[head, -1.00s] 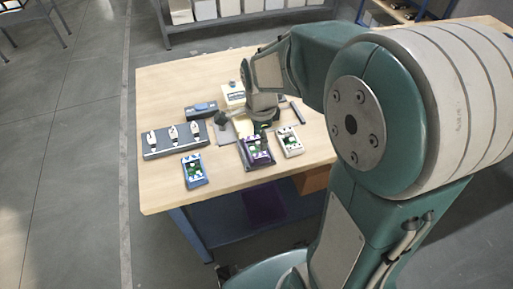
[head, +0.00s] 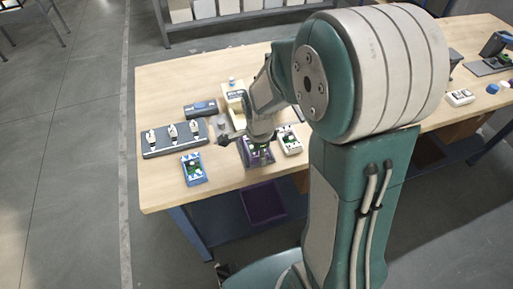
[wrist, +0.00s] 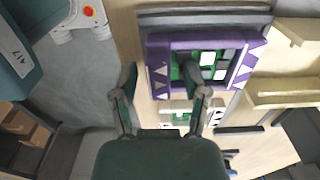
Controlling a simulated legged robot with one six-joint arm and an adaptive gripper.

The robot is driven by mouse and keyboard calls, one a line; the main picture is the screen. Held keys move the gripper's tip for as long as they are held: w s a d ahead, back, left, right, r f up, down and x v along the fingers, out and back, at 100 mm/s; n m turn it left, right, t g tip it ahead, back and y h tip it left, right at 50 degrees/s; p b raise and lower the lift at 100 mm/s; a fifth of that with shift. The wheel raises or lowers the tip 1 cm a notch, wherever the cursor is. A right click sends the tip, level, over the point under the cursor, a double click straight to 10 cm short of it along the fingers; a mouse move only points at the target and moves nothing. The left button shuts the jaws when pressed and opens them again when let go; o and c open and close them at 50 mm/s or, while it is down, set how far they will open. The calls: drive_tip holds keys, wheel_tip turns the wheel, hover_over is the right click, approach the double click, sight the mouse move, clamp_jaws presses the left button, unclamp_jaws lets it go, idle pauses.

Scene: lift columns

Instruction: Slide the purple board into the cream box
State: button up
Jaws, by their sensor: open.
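The purple board (head: 262,158) lies on the wooden table near its front edge, partly hidden behind my gripper in the head view. In the wrist view the purple board (wrist: 159,60) shows a purple rim with white triangles around a green face with white and grey squares. My gripper (wrist: 164,88) is open and empty, with its fingertips close to the board's near left part; contact cannot be told. The cream box (head: 235,88) stands behind my gripper, partly hidden by the arm. It seems to be the cream walls at the right of the wrist view (wrist: 285,92).
A blue-rimmed board (head: 194,169) and a white-rimmed board (head: 290,141) lie on either side. A dark rack (head: 174,139) with several white pieces stands at left. A dark blue block (head: 200,109) lies behind. A purple bin (head: 264,203) sits below the table.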

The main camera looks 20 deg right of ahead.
drive_tip(key=c, duration=0.8)
drive_tip(key=shift+w, duration=5.15)
drive_tip(key=o, duration=0.8)
drive_tip(key=shift+r, duration=0.1)
drive_tip(key=shift+r, duration=2.95)
